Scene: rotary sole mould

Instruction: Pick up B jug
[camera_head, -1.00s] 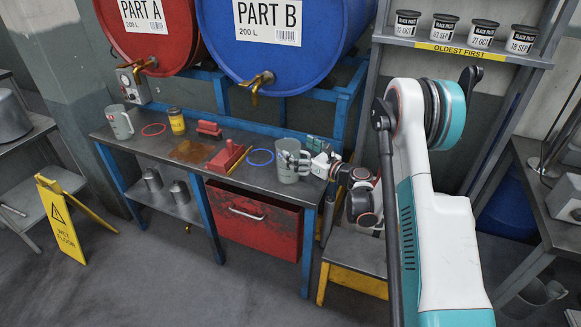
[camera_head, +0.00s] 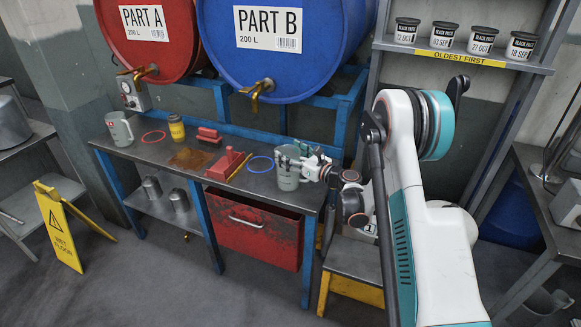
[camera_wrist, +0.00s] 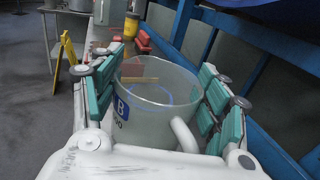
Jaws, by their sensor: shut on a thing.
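The B jug (camera_head: 287,178) is a grey, see-through jug at the right end of the workbench (camera_head: 150,160). In the wrist view the jug (camera_wrist: 150,110) is upright between my fingers, with a blue B label at its left and its handle toward my palm. My gripper (camera_head: 290,163) is shut on the jug's sides, with teal pads left and right in the wrist view (camera_wrist: 160,95). The jug seems to stand on the bench; its base is hidden in the wrist view. A similar jug with a red label (camera_head: 119,128) stands at the bench's left end.
A blue ring (camera_head: 261,164), a red ring (camera_head: 153,137), a red block-like tool (camera_head: 227,165), a yellow jar (camera_head: 177,127) and a brown spill (camera_head: 190,158) are on the bench. The blue Part B drum (camera_head: 280,60) with its brass tap (camera_head: 257,90) overhangs behind.

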